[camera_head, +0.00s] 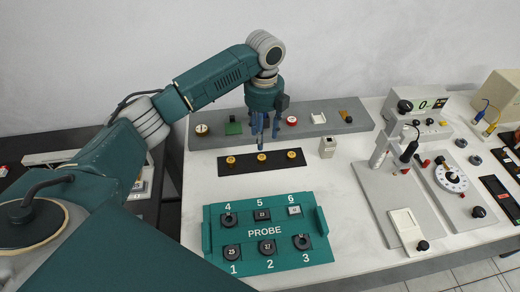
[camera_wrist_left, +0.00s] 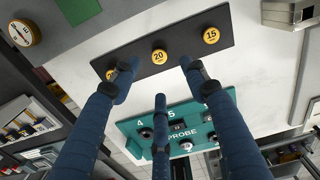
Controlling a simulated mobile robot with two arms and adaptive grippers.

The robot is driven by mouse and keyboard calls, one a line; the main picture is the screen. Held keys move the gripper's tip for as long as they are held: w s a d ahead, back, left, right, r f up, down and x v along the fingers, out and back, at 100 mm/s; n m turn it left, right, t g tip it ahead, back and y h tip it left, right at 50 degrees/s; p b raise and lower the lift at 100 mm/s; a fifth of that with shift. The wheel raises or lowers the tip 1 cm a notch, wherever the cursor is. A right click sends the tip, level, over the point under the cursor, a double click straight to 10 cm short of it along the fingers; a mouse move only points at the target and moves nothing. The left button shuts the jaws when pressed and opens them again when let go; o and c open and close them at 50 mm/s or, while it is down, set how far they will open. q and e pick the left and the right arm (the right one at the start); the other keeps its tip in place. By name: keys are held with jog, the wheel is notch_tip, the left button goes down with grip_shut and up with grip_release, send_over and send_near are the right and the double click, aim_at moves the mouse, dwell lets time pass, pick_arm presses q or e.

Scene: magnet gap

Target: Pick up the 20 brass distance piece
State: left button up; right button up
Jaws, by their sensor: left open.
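The 20 brass distance piece (camera_wrist_left: 159,56) is a round brass disc marked 20, in the middle of a black strip (camera_wrist_left: 185,53). In the head view it is the middle brass disc (camera_head: 262,157) on the strip (camera_head: 283,157). A disc marked 15 (camera_wrist_left: 211,36) sits to its right. Another brass disc (camera_wrist_left: 111,73) to its left is partly hidden by a finger. My left gripper (camera_head: 264,142) is open and empty, with its blue fingers pointing down above the strip. In the wrist view its fingertips (camera_wrist_left: 158,76) are spread around the 20 piece, apparently above it. My right gripper is not in view.
A green PROBE tray (camera_head: 212,248) with several dark blocks stands in front of the strip. A grey ledge (camera_head: 340,119) with small items runs behind. A small whitish block (camera_head: 327,147) is right of the strip. Instruments and a grey plate (camera_head: 385,210) fill the right side.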

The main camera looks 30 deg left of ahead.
aim_at(262, 157)
pick_arm(q)
jog(key=f, duration=0.3)
jog(key=shift+s+d+f, duration=0.1)
jog(key=shift+s+f, duration=0.15)
jog(key=shift+f, duration=0.05)
notch_tip(262, 157, down, 5)
jog(key=shift+r+p, duration=0.1)
jog(key=shift+p, duration=0.95)
jog(key=shift+f, duration=0.6)
grip_shut()
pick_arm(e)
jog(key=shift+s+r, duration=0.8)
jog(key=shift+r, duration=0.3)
